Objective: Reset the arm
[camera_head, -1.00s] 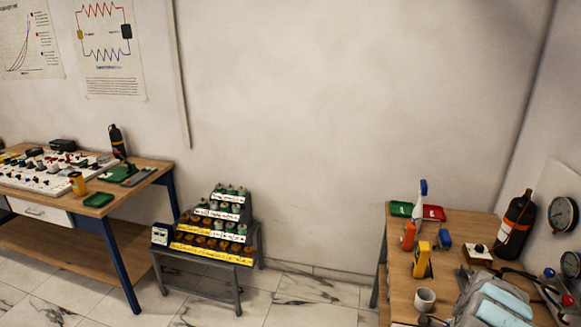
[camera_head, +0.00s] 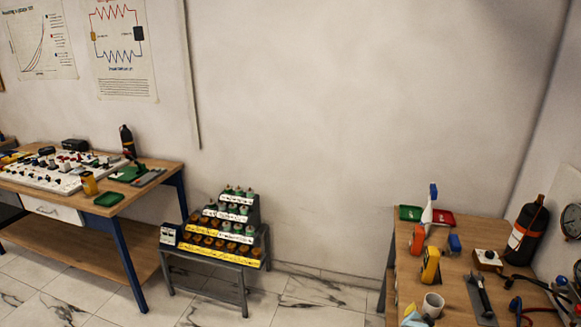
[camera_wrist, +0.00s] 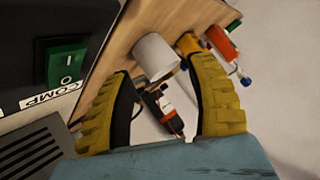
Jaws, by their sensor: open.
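My gripper (camera_wrist: 158,70) shows in the wrist view, with two yellow, black-padded fingers spread apart on a blue body. Nothing is held between them. In the head view, a light-blue and yellow piece (camera_head: 413,318) at the bottom edge, beside the mug (camera_head: 433,304), looks like part of my gripper. The rest of my arm is out of the head view.
A black box with a green switch (camera_wrist: 66,62) is close on the left of the wrist view. The right table holds a yellow meter (camera_head: 430,266), a spray bottle (camera_head: 428,212) and a dark bottle (camera_head: 527,232). A stepped rack (camera_head: 222,232) stands left; floor between is clear.

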